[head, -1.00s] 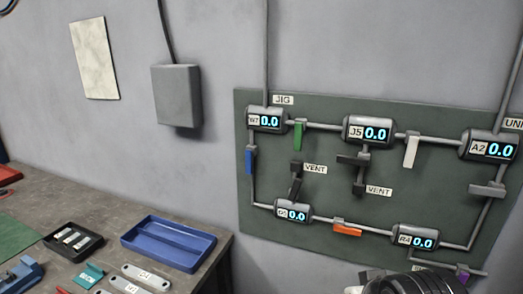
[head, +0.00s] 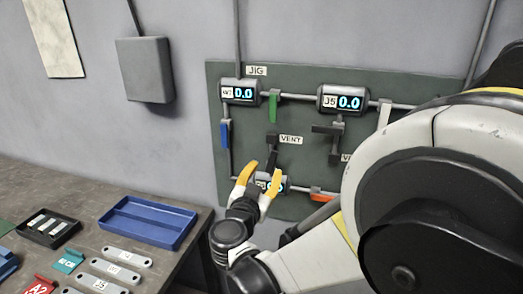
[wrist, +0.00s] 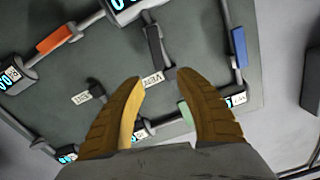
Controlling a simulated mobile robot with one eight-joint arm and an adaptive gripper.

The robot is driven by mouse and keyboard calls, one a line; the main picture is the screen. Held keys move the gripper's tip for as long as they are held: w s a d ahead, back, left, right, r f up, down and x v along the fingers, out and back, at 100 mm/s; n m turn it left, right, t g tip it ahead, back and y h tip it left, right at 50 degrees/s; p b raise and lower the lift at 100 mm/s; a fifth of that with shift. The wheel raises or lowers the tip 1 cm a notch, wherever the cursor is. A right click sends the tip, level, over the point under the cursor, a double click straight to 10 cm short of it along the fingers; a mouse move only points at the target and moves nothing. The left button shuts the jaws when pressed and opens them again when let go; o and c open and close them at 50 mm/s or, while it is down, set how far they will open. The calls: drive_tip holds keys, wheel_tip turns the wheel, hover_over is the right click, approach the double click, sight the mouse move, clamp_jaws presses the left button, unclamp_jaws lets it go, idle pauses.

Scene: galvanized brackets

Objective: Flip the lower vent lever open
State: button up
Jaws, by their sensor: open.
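Two dark vent levers show on the green panel. One rises from the lower left gauge (head: 262,187), with its dark handle (head: 272,158) beside a VENT label (head: 291,140); the other (head: 327,130) hangs below the J5 gauge (head: 342,99). In the wrist view, where the panel appears upside down, the lower-gauge lever (wrist: 155,46) is just beyond my fingertips, and the other vent lever (wrist: 96,88) is to the left. My gripper (head: 261,173) is open and empty, its yellow fingers in front of the lower left gauge. Its fingertips (wrist: 160,77) flank the VENT label. Contact cannot be told.
A blue lever (head: 225,134), a green lever (head: 273,106) and an orange lever (head: 323,195) sit on nearby pipes. My arm hides the panel's right side. A workbench with a blue tray (head: 147,221) stands at lower left. A grey box (head: 144,69) is on the wall.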

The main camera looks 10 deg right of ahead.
sight(274, 155)
drive_tip(key=b+x, duration=0.2)
drive_tip(key=x, duration=0.8)
drive_tip(key=shift+w+d+f, duration=0.1)
drive_tip(key=shift+d, duration=0.05)
clamp_jaws()
